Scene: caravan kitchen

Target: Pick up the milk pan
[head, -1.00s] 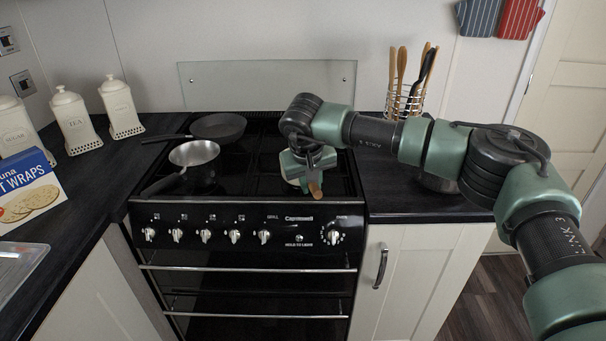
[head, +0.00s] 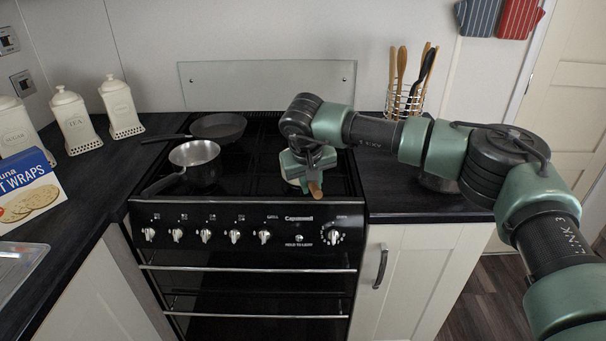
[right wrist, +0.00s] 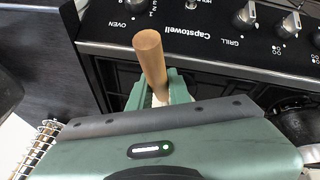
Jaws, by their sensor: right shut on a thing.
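The milk pan shows mainly as a round wooden handle (head: 316,190) at the front right of the hob, pointing toward the front edge. A small pale part shows beside my right gripper (head: 306,168); the rest of the pan is hidden behind the gripper and wrist. In the right wrist view, the green fingers (right wrist: 160,92) are closed around the pan near the wooden handle (right wrist: 150,58), which sticks out toward the oven's control panel. I cannot tell whether the pan touches the hob. My left gripper is not in view.
A steel saucepan (head: 196,172) and a dark frying pan (head: 219,126) stand on the left of the hob (head: 255,185). A utensil rack (head: 403,103) stands behind my right arm. Canisters (head: 75,121) and a wraps box (head: 27,190) are at the left.

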